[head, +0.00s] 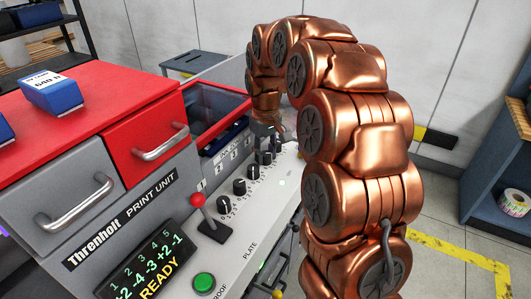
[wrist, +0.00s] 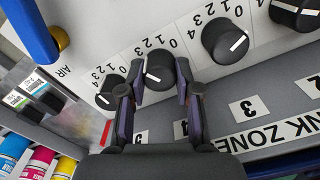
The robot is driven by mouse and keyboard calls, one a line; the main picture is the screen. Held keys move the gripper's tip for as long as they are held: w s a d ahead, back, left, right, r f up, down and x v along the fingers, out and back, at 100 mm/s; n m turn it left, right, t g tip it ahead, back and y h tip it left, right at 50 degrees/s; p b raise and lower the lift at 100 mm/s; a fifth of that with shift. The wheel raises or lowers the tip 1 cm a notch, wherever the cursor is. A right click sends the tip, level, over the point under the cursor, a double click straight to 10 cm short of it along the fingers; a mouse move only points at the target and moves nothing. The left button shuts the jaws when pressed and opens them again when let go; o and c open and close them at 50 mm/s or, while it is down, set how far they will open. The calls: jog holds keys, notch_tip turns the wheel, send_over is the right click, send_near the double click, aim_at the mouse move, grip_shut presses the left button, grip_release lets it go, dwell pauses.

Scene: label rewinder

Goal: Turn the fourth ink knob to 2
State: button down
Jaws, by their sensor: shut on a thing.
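The fourth ink knob (wrist: 159,68) is black and round, with a white pointer mark and a printed 0 to 4 scale. In the wrist view it sits between the two fingers of my gripper (wrist: 160,72), which is shut on it. A pale mark shows at the knob's lower left, but I cannot tell which number the pointer meets. The third knob (wrist: 222,41) is to its right and the fifth knob (wrist: 110,90) to its left. In the head view my gripper (head: 276,138) is at the far end of the knob row, and the held knob is mostly hidden.
A red-tipped lever (head: 198,202) and a green button (head: 204,281) stand on the near panel. The display (head: 150,262) shows signed numbers and READY. An open drawer (head: 215,120) lies beside the knob row. A blue-handled part (wrist: 38,35) is close by in the wrist view.

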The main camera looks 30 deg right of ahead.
aim_at(266, 152)
jog(key=shift+f, duration=0.1)
jog(key=m+b, duration=0.2)
jog(key=shift+f+b, duration=0.15)
jog(key=shift+b, duration=0.2)
jog(key=shift+r+m+b, duration=0.2)
jog(key=shift+m+b, duration=1.4)
jog(key=shift+m, duration=0.2)
jog(key=shift+r, duration=0.1)
jog(key=c, duration=0.8)
grip_release()
jog(key=shift+r, duration=3.75)
